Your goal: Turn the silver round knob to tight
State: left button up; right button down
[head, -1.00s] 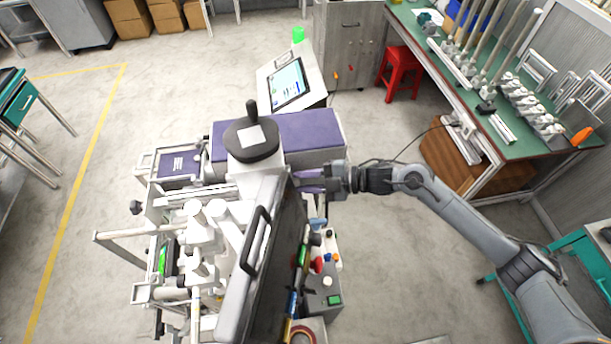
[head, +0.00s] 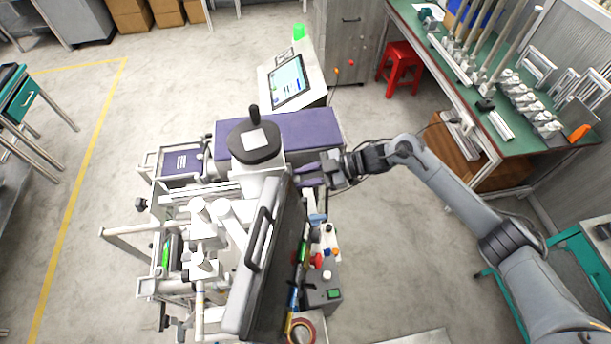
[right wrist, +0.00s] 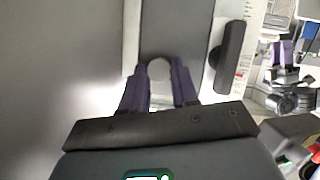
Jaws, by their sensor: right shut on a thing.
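The silver round knob (right wrist: 159,68) shows in the right wrist view on the dark panel at the side of the machine. My right gripper (right wrist: 159,88) has its purple fingers on both sides of the knob and is shut on it. In the head view my right gripper (head: 307,175) reaches in from the right to the machine's side, and the knob is hidden there. My left gripper (right wrist: 295,48) seems to show at the right of the right wrist view, with two purple fingers apart; it is not in the head view.
The machine has a dark round handwheel (head: 253,141) on top and a tilted cover with a black handle (head: 259,240). A control box (head: 322,292) with buttons stands below my right gripper. A touchscreen (head: 289,81) stands behind.

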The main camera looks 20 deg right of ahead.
dwell(0.3)
jog(key=c, duration=0.8)
grip_release()
jog(key=shift+c, duration=0.2)
jog(key=b+v, duration=0.3)
jog(key=v, duration=0.7)
jog(key=shift+d, duration=0.4)
jog(key=shift+s, duration=0.15)
